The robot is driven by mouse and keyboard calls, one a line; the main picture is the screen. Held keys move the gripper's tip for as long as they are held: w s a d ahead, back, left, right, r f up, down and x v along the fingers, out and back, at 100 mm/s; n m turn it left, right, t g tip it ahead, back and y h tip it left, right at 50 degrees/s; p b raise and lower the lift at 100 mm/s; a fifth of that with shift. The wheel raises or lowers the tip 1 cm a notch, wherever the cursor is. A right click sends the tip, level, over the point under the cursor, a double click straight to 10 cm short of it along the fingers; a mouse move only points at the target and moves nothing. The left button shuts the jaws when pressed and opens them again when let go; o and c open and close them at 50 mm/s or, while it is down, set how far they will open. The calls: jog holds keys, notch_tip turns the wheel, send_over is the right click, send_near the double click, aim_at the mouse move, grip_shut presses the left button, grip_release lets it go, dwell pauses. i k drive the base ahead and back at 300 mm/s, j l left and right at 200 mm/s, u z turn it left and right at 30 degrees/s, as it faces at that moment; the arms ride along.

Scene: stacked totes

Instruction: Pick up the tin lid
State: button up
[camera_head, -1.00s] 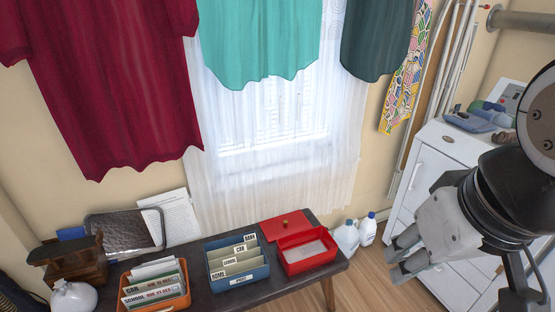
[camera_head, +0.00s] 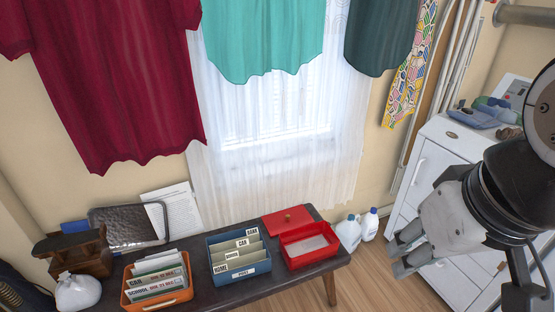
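The lid is not covered by my arm.
The dark bench (camera_head: 225,291) also holds a blue file box (camera_head: 240,268), an orange file box (camera_head: 158,299), a dark tray (camera_head: 128,226) and a white bag (camera_head: 77,292). White jugs (camera_head: 348,232) stand right of the bench. A white cabinet (camera_head: 437,165) is behind my arm. Clothes hang above.

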aim_at(282, 221)
jog(key=i+l, duration=0.3)
jog(key=i, duration=0.2)
jog(key=i+l, duration=0.3)
jog(key=i, duration=0.15)
jog(key=i+l, duration=0.3)
jog(key=i, duration=0.2)
jog(key=u, duration=0.05)
